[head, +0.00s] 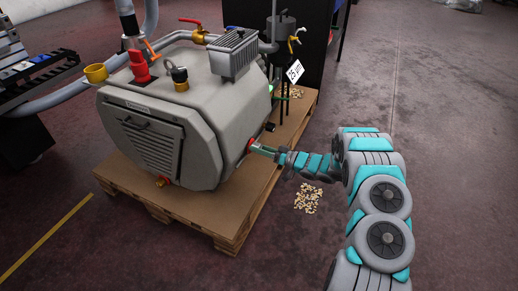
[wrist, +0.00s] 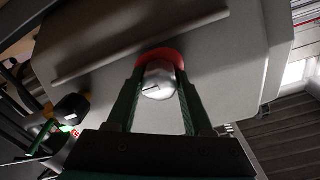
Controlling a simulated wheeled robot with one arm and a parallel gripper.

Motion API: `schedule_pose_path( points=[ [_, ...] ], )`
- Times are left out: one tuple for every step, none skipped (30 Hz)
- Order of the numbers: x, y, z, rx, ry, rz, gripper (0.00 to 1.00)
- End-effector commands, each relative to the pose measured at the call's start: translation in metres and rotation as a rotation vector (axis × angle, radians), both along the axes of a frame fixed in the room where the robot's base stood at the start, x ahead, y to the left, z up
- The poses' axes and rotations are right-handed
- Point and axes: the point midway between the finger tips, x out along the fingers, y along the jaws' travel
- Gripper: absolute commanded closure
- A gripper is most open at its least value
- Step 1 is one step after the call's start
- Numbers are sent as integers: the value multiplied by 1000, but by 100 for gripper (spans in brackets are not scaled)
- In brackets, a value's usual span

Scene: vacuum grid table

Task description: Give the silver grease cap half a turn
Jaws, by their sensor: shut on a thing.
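The silver grease cap (wrist: 159,82) shows in the wrist view, in front of a red ring (wrist: 163,56) on the grey pump housing (wrist: 110,65). It has a dark mark on its face. My gripper (wrist: 160,85) has one green finger on each side of the cap and is shut on it. In the head view my gripper (head: 257,147) reaches the right side of the grey pump (head: 205,115), at a red spot (head: 250,144). The cap itself is hidden or too small to tell there.
The pump stands on a wooden pallet (head: 237,226). Pale scraps (head: 308,198) lie on the floor beside it. A white sign (head: 295,71) and dark posts stand behind my gripper. A black knob (wrist: 72,107) is left of the fingers. Floor is free at right.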

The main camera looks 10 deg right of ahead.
Motion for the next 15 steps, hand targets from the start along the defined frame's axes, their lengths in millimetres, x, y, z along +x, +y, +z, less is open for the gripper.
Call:
schedule_pose_path(
  points=[
    [-1,0,-2,-2,4,0,100],
    [-1,0,-2,-2,4,0,100],
    [-1,0,-2,-2,4,0,47],
    [-1,0,-2,-2,4,0,44],
    [-1,0,-2,-2,4,0,40],
    [-1,0,-2,-2,3,0,36],
    [-1,0,-2,-2,3,0,33],
    [-1,0,-2,-1,2,0,29],
    [0,0,-1,-1,2,0,25],
    [0,0,-1,-1,2,0,21],
    [0,0,-1,-1,2,0,18],
    [0,0,-1,-1,1,0,18],
    [0,0,-1,-2,1,0,18],
    [0,0,-1,-1,1,0,18],
    [0,0,-1,-1,1,0,18]
  ],
)
